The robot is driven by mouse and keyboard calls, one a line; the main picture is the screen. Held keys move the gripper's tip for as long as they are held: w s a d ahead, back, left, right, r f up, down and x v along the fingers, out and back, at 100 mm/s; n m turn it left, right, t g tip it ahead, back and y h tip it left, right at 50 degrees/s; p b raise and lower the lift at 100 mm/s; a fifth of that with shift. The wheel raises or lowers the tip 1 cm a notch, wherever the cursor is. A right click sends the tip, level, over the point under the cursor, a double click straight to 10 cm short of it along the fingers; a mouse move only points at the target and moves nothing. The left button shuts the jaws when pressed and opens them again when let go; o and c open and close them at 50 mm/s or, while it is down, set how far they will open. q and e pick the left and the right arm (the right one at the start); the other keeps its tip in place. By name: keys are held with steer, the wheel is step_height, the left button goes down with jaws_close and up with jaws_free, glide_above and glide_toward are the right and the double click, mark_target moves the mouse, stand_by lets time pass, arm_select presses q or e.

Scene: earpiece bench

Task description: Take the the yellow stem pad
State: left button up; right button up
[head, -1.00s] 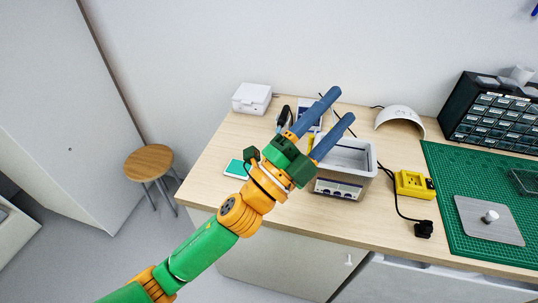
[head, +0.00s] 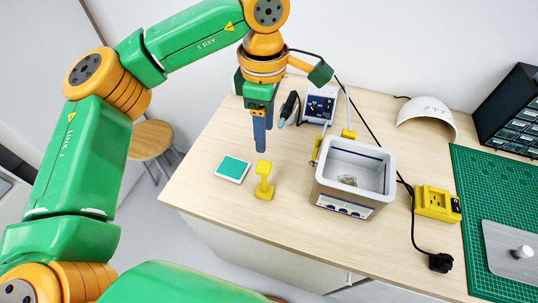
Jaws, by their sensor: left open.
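The yellow stem pad (head: 264,181) stands upright on the wooden bench, right of a teal-topped pad and left of the metal tank, in the head view. My left gripper (head: 260,143) points down with its blue fingers just above and behind the stem pad in the picture. It is open and empty, and I see no contact with the pad. My right gripper is not in view.
A teal-topped pad (head: 232,169) lies near the left edge. The metal tank (head: 355,168) stands to the right, with a soldering station (head: 320,104) behind it. A yellow charger (head: 436,203) and green mat (head: 480,185) lie farther right.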

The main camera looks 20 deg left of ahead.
mark_target(264, 165)
arm_select(q)
steer(key=s+f+b, duration=0.2)
steer(key=shift+s+f, duration=0.2)
steer(key=shift+f, duration=0.15)
steer(key=f+b, duration=0.2)
steer(key=w+f+b, duration=0.1)
steer(key=f, duration=0.1)
steer(key=f+b, duration=0.2)
steer(key=shift+w+f+b, duration=0.3)
steer(key=shift+w+f, duration=0.05)
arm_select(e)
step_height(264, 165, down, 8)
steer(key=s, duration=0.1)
arm_select(q)
steer(key=shift+s+r, duration=0.25)
steer(key=shift+s, duration=0.1)
steer(key=shift+w, duration=0.15)
jaws_close()
step_height(264, 165, up, 11)
steer(key=p, duration=0.9)
steer(key=shift+p, duration=0.35)
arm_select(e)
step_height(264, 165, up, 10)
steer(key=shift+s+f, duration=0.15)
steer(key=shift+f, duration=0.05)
